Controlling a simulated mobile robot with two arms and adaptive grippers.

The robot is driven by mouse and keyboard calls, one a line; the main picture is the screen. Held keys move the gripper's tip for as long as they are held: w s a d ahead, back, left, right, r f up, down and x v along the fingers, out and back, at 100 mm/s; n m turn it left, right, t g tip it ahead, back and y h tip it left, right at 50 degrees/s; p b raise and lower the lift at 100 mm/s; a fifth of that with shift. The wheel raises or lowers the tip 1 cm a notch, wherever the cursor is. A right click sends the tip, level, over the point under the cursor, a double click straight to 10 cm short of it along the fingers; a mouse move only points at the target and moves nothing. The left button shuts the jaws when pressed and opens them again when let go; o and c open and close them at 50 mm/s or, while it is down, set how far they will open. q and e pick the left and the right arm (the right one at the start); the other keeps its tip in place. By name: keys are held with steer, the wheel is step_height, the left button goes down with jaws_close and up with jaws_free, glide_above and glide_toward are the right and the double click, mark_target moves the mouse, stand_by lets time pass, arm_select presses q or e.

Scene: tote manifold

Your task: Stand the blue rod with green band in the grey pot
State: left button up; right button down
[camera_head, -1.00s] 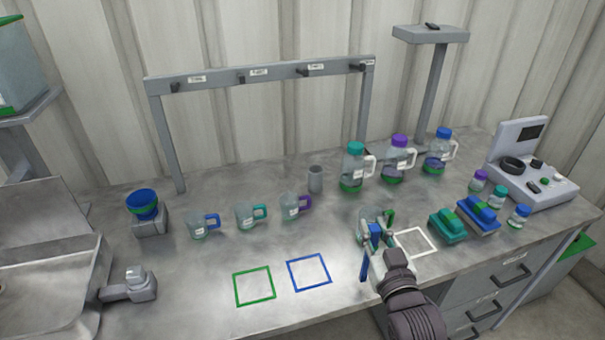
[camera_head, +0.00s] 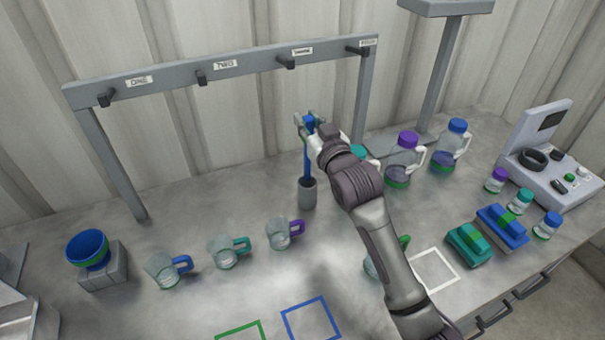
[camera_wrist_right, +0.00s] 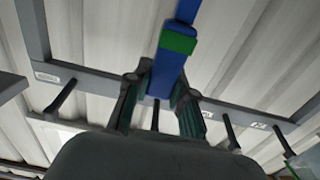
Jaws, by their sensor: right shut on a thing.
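The blue rod (camera_head: 307,160) hangs roughly upright from my right gripper (camera_head: 309,124), which is shut on its upper part. The grey pot (camera_head: 308,196) stands on the bench directly below the rod. The rod's lower end is at the pot's mouth; I cannot tell whether it is inside, in front of or just above the rim. In the right wrist view the rod (camera_wrist_right: 165,75) runs between the fingers, with its green band (camera_wrist_right: 178,42) beyond the fingertips. The pot does not show there. My left gripper is not in view.
A grey hook rack (camera_head: 225,66) stands behind the pot. A mug with a purple handle (camera_head: 279,235) is near the pot at front left. Lidded jugs (camera_head: 403,155) stand to the right, partly behind my arm. Blue (camera_head: 311,318) and white (camera_head: 434,270) outlines mark the bench.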

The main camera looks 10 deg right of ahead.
steer(key=f, duration=0.4)
steer(key=shift+s, duration=0.3)
step_height(320, 180, down, 3)
steer(key=shift+w+f+p, duration=0.15)
steer(key=shift+f+p, duration=0.05)
steer(key=shift+p, duration=0.15)
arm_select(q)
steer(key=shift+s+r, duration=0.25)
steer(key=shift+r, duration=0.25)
arm_select(e)
steer(key=shift+f, duration=0.4)
steer(key=shift+f, duration=0.1)
steer(key=c, duration=1)
jaws_free()
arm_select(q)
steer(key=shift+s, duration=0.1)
